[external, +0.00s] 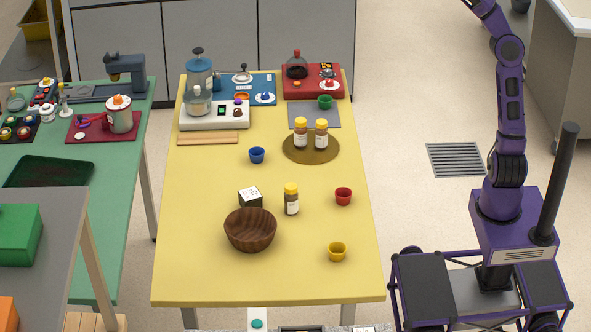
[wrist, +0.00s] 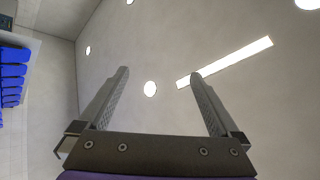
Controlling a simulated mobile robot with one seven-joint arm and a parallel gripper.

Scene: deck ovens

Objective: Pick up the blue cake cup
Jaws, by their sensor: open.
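The blue cake cup (external: 257,155) stands upright on the yellow table (external: 200,275), left of the round brown mat and behind the wooden bowl. My arm rises at the right, beside the table, and its upper end leaves the top of the external view, so my gripper is not seen there. In the wrist view my gripper (wrist: 158,78) is open and empty, with its two fingers wide apart. That view faces a grey wall or ceiling with bright lights, and no cup shows in it.
A red cup (external: 343,196), a yellow cup (external: 337,251) and a green cup (external: 325,101) stand on the table. A wooden bowl (external: 250,230), a small box (external: 250,198) and a spice jar (external: 291,199) stand nearer the front. Two jars stand on the brown mat (external: 310,156).

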